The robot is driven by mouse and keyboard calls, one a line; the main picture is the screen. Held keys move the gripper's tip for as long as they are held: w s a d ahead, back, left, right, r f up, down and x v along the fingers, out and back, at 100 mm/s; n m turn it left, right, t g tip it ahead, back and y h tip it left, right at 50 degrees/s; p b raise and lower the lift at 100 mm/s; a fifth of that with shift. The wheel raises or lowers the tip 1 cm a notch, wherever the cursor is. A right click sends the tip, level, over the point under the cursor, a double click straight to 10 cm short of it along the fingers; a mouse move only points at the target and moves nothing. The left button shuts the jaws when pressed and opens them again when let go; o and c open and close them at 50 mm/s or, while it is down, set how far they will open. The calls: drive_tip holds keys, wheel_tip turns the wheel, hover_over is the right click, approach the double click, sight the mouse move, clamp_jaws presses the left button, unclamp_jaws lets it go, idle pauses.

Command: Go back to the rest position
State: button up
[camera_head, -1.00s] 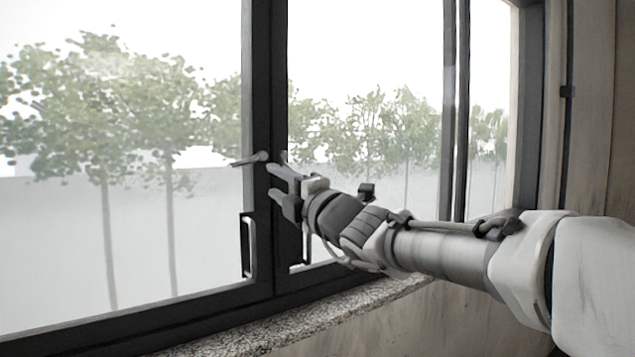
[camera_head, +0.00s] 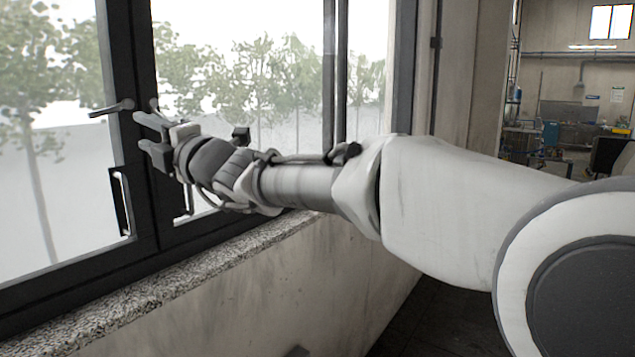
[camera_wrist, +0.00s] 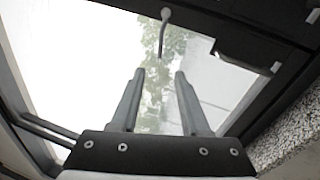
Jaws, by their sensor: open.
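My gripper (camera_head: 145,137) is at the end of my stretched-out arm, in front of the dark window frame (camera_head: 130,215) in the head view. In the wrist view its two fingers (camera_wrist: 160,75) stand apart with nothing between them. A window handle (camera_head: 112,108) sticks out to the left of the fingertips; it also shows in the wrist view (camera_wrist: 163,30), just beyond the fingertips. The handle looks apart from the fingers, though the exact gap is hard to tell. The window looks shut in the head view.
A second pull handle (camera_head: 122,200) sits lower on the frame. A speckled stone sill (camera_head: 150,285) runs under the window, close below my arm. A concrete wall (camera_head: 330,265) lies beneath it. At the far right, a hall with equipment (camera_head: 570,110) opens up.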

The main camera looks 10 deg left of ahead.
drive_tip(key=s+d+f+m+h+b, duration=0.1)
drive_tip(key=s+d+f+m+h, duration=0.5)
drive_tip(key=d+f+m, duration=0.5)
drive_tip(key=s+d+f+m+g+h+b, duration=0.1)
drive_tip(key=s+d+f+m+h, duration=0.4)
drive_tip(key=d+f+m, duration=0.6)
drive_tip(key=s+d+f+m+h+b, duration=0.1)
drive_tip(key=s+d+f+m+h, duration=0.5)
drive_tip(key=d, duration=2.5)
wheel_tip(320, 180, down, 5)
drive_tip(key=m+h, duration=0.1)
drive_tip(key=m, duration=0.4)
drive_tip(key=shift+s+m+g+h+b, duration=0.3)
drive_tip(key=shift+s+m+h+b, duration=0.05)
drive_tip(key=shift+m+h+b, duration=0.05)
drive_tip(key=shift+a, duration=0.15)
